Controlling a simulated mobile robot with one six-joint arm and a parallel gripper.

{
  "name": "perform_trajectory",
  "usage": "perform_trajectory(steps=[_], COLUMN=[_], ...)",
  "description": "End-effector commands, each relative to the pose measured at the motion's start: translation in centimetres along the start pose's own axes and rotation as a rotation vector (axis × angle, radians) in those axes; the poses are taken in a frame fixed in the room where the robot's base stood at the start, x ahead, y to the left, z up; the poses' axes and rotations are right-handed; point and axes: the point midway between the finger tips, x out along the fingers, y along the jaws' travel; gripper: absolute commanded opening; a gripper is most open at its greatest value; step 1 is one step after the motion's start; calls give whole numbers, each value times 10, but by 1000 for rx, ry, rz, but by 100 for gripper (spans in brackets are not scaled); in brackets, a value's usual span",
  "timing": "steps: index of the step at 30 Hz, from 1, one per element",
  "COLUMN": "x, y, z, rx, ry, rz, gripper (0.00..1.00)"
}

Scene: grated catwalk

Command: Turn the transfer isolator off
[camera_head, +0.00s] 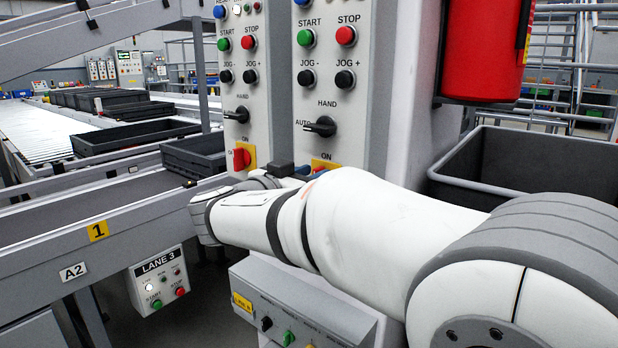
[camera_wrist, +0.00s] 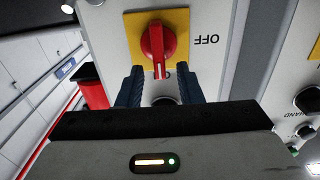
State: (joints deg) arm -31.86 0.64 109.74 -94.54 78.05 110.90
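A red rotary isolator knob (camera_wrist: 157,48) sits on a yellow plate (camera_wrist: 133,32) in the wrist view, which is upside down. Its white pointer mark faces the bottom of the picture, toward a partly hidden label starting with O; OFF reads to the right. In the head view my gripper (camera_head: 299,172) is at the foot of the right control panel (camera_head: 332,90); my arm hides that knob, leaving a bit of yellow plate. I cannot read a transfer label.
The left panel (camera_head: 233,95) has a similar red knob (camera_head: 241,159). Black selectors, including one (camera_head: 320,126), and push buttons sit above the isolators. A red cylinder (camera_head: 483,50) hangs at right above a grey bin (camera_head: 530,165). A lower box (camera_head: 300,305) stands beneath my arm.

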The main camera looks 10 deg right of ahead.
Motion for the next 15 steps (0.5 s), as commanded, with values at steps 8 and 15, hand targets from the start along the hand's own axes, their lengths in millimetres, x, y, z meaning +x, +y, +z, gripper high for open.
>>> perform_trajectory(steps=[8,15], x=[4,4], y=[0,0], z=[0,0], rx=[-1,-1], ry=[0,0], rz=[-2,-1], gripper=[33,17])
